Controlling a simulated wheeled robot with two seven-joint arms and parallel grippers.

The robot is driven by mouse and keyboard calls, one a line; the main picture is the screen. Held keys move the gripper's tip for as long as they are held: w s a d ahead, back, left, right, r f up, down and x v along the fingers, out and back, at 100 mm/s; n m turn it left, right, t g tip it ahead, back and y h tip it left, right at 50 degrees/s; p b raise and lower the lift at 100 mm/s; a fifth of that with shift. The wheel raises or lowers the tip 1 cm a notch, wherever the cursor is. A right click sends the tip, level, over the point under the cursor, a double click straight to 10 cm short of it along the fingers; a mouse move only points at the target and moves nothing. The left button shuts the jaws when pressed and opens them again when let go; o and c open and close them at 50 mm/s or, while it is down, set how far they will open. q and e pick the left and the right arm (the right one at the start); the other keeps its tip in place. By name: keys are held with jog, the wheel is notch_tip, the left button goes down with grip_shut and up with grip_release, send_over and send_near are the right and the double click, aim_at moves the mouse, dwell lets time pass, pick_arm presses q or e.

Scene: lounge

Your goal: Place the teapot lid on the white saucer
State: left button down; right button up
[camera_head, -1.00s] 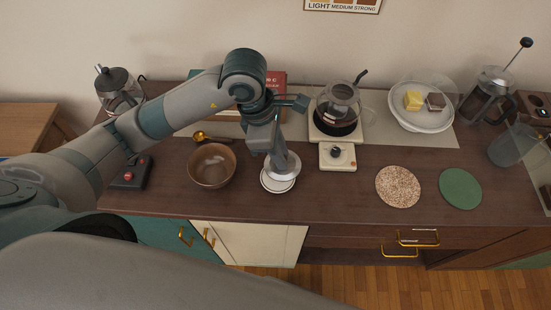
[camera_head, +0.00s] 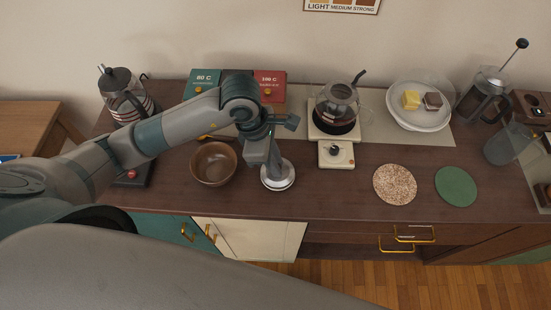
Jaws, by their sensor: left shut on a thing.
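My left gripper (camera_head: 272,161) comes down from the left arm and is shut on the teapot lid (camera_head: 282,169), a pale grey round piece. The lid is right over the white saucer (camera_head: 278,187), whose front rim shows below it. I cannot tell whether the lid touches the saucer. The gripper and lid hide most of the saucer's middle and the fingertips are hard to make out. My right gripper is not in view.
A brown bowl (camera_head: 213,164) stands close left of the saucer. A glass pot (camera_head: 336,108) stands on a cream scale (camera_head: 336,154) to the right. A speckled mat (camera_head: 395,184) and a green mat (camera_head: 456,186) lie farther right. Bare counter lies between saucer and mats.

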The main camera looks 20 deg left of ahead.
aim_at(264, 169)
pick_arm(q)
jog(key=shift+f+b, duration=0.25)
jog(key=shift+b, duration=0.05)
jog(key=c, duration=1.7)
grip_release()
jog(key=shift+r, duration=0.1)
jog(key=shift+o, duration=0.2)
jog(key=shift+r, duration=0.2)
jog(key=shift+a+r, duration=0.1)
jog(key=shift+r, duration=0.25)
jog(key=b+v, duration=0.3)
jog(key=v, duration=0.8)
